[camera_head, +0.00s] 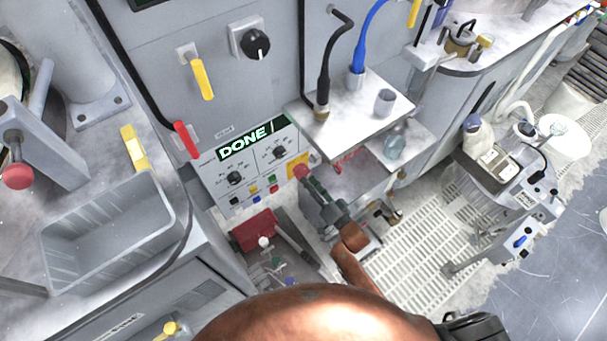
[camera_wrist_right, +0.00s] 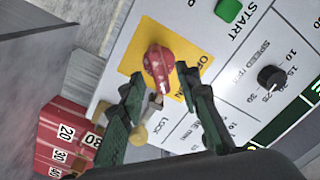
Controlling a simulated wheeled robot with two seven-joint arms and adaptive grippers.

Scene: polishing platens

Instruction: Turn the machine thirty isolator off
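The isolator is a red rotary knob (camera_wrist_right: 158,66) on a yellow plate (camera_wrist_right: 133,61) with partly covered OFF and ON lettering in the right wrist view. Which marking the knob points to cannot be told. My right gripper (camera_wrist_right: 162,80) has its two green fingers apart, one on each side of the knob's lower part. Contact with the knob is not clear. In the head view the yellow plate (camera_head: 297,161) is at the panel's right end, with my right gripper (camera_head: 307,184) reaching it from below. My left gripper is not in view.
The machine panel (camera_head: 208,178) carries a lit DONE display (camera_head: 252,139), dark dials and coloured buttons. A white shelf (camera_head: 365,112) juts out above right of the knob. A red numbered block (camera_wrist_right: 65,140) lies lower left in the wrist view. A grey tray (camera_head: 110,225) stands left.

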